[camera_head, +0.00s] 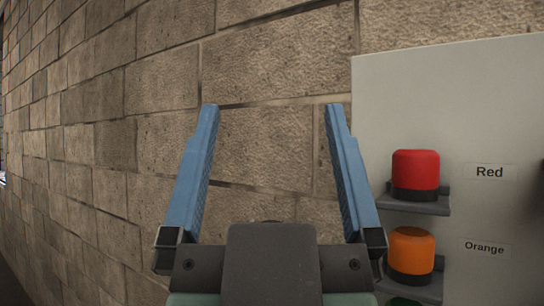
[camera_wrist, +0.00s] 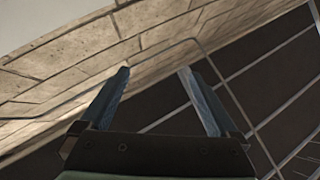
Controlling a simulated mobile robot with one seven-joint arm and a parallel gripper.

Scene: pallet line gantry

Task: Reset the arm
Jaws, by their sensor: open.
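My gripper (camera_head: 272,108) is in the middle of the head view, with its two blue fingers pointing up and spread wide apart. Nothing is between the fingers except the stone wall seen behind them. In the wrist view my gripper (camera_wrist: 155,70) is also open and empty, with wall and dark floor beyond it.
A stone block wall (camera_head: 270,60) fills most of the head view. A pale panel (camera_head: 450,100) at the right carries a red button (camera_head: 415,170) labelled "Red" and an orange button (camera_head: 411,250) labelled "Orange", each on a dark bracket. The wrist view shows dark floor (camera_wrist: 270,90) with light lines.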

